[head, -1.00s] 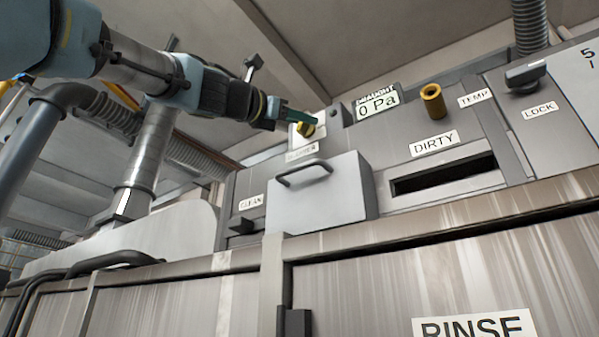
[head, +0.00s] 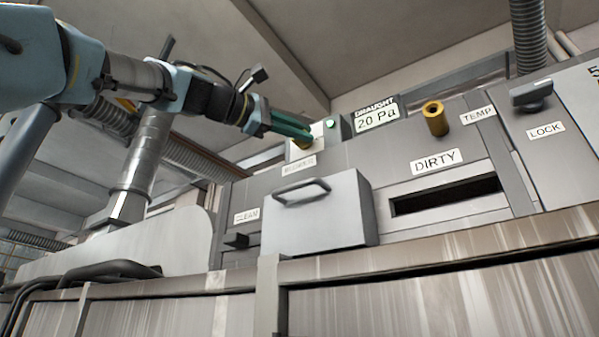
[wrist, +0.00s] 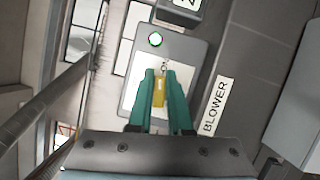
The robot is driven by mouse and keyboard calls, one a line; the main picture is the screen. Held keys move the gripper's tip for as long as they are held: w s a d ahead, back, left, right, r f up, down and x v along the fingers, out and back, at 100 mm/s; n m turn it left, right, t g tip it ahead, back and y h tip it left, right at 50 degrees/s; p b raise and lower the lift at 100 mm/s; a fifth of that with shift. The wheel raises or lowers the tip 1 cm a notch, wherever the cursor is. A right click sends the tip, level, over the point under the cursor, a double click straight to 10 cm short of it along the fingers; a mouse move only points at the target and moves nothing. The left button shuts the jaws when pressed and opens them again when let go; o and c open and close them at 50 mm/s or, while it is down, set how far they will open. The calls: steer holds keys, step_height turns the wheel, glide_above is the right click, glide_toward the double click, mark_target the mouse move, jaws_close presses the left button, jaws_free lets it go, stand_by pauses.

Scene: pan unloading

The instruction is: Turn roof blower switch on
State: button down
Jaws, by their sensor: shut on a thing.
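The blower switch is a yellow knob (wrist: 159,88) on a pale plate on the machine's upper panel. My gripper (head: 306,136) is at the switch; its green fingers (wrist: 161,76) are shut on the yellow knob, one on each side. In the head view the fingers hide most of the knob. The "BLOWER" label (wrist: 217,107) is beside the switch. The draught readout (head: 377,116) shows 20 Pa.
A grey box with a handle (head: 318,215) juts out below the switch. To the right are a second yellow knob (head: 436,118), the "DIRTY" slot (head: 446,194) and a dark lock handle (head: 531,93). A silver duct (head: 140,165) rises at the left.

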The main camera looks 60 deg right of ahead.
steer(key=shift+w+d+f+m+y+p, duration=0.15)
steer(key=shift+m+y+p, duration=0.1)
steer(key=shift+m, duration=0.2)
steer(key=shift+w+a+f+m+y+p, duration=0.15)
steer(key=shift+m+p, duration=0.1)
steer(key=shift+m, duration=0.2)
steer(key=shift+d+r, duration=0.1)
steer(key=c, duration=0.8)
jaws_free()
steer(key=shift+c, duration=0.2)
steer(key=shift+d, duration=0.1)
steer(key=shift+s, duration=0.15)
steer(key=b+v, duration=0.4)
steer(key=v, duration=0.7)
